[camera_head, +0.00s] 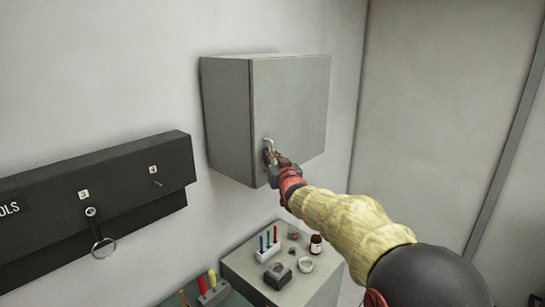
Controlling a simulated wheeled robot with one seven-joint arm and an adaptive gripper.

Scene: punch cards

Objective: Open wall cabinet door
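The grey wall cabinet (225,118) hangs on the white wall, just right of the middle of the picture. Its door (293,98) faces me and looks closed, with no gap visible along its edges. A small light handle (267,143) sits at the lower left of the door. My gripper (270,156) is at the handle, reaching from the lower right along my yellow-sleeved arm. The fingers are small and overlap the handle, so I cannot tell whether they are open, shut or touching it.
Below the cabinet stands a grey stand (243,257) holding a pen rack (268,250), a brown bottle (316,244), a small white bowl (306,265) and a dark block (278,275). A black tool board (130,180) is on the wall at left, with a magnifying glass (103,247) hanging from it.

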